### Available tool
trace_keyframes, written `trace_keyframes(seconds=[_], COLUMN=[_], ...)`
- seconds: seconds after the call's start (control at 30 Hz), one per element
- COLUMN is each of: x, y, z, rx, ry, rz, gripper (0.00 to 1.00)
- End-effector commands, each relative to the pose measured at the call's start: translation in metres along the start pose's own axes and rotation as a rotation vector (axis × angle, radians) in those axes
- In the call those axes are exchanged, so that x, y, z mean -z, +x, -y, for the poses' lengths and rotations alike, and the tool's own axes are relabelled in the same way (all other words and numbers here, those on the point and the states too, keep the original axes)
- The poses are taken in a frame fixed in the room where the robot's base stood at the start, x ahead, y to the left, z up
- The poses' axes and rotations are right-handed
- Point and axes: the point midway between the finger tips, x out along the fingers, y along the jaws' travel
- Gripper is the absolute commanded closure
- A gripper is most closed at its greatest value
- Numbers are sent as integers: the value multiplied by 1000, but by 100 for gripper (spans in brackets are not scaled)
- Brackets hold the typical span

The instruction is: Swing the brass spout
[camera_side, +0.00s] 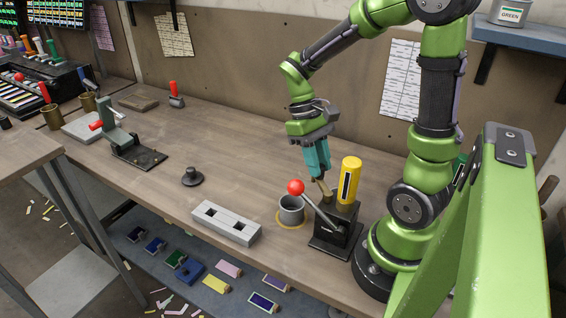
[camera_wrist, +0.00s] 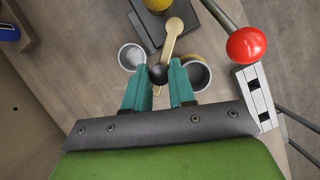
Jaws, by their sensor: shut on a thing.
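The brass spout (camera_side: 325,189) sticks out from a black dispenser stand (camera_side: 336,232) below a yellow cylinder (camera_side: 350,176). In the wrist view the brass spout (camera_wrist: 174,36) runs down from the stand toward my gripper. A dark round knob (camera_wrist: 158,73) sits on it between the teal fingers. My gripper (camera_side: 323,178) is shut on this knob; in the wrist view my gripper (camera_wrist: 159,79) has a finger on each side of it. A grey cup (camera_side: 291,212) stands in a yellow ring left of the stand. A second, paler cup (camera_wrist: 132,56) shows in the wrist view.
The stand's red-ball lever (camera_side: 296,187) leans up close to my gripper. A grey block with square holes (camera_side: 226,224) lies at the front edge. A small dark knob-topped disc (camera_side: 192,177) and a lever press (camera_side: 130,144) stand farther left.

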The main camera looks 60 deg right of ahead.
Motion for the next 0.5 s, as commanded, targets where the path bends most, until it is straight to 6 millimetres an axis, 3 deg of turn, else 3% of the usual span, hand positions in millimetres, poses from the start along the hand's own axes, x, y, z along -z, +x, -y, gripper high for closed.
trace_keyframes(seconds=[0.5], x=[5], y=[-4], z=[28], rx=[-178], ry=[-423], rz=[-5], gripper=[100])
